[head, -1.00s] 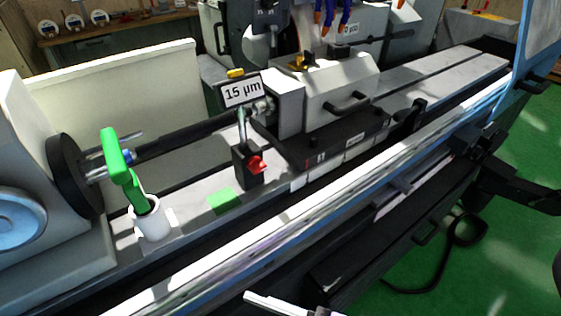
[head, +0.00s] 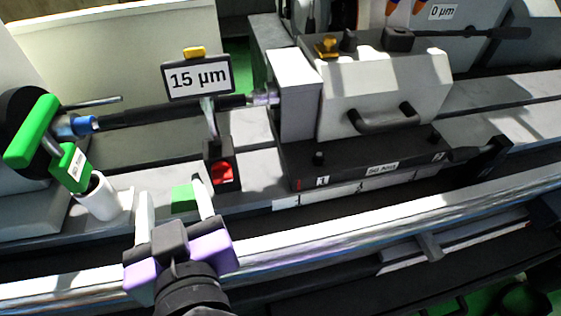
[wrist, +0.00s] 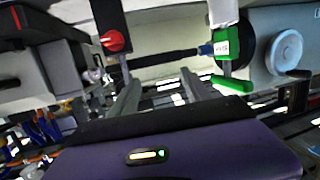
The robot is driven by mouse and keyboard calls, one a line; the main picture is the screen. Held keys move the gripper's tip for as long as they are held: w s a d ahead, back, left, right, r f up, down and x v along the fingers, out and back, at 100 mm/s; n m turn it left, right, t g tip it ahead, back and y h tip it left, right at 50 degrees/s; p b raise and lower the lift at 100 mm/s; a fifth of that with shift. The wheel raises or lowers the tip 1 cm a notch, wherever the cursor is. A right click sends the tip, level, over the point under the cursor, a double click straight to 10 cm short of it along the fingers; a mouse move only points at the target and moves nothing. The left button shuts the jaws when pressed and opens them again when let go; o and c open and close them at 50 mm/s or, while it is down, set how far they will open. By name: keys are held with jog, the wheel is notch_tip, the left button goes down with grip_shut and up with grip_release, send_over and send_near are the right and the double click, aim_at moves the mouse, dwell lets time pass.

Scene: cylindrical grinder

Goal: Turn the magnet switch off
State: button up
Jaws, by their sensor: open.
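The magnet switch is a red knob (head: 222,173) on the front of a black magnetic base (head: 218,153), which stands upright on the machine's grey table. In the wrist view the red knob (wrist: 114,41) shows at the upper left. A post on the base carries a gauge display (head: 198,79) reading 15 µm. My gripper (head: 171,188), purple with pale fingers, is open and empty. It appears in front of the base and to its left, apart from the knob; the right finger is nearer to it. In the wrist view the gripper's fingers (wrist: 157,92) are spread.
A green block (head: 184,199) lies on the table left of the base. A dark shaft (head: 170,113) runs behind the base. The tailstock (head: 385,85) with its handle closes off the right.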

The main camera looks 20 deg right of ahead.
aim_at(222, 176)
jog(key=d+f+m+g+h, duration=0.2)
jog(key=d+f+h, duration=0.15)
jog(key=d, duration=0.25)
jog(key=shift+m, duration=0.3)
jog(key=x, duration=0.3)
jog(key=p+x, duration=0.1)
jog(key=x, duration=0.3)
jog(key=shift+w+f, duration=0.15)
jog(key=shift+f, duration=0.4)
grip_shut()
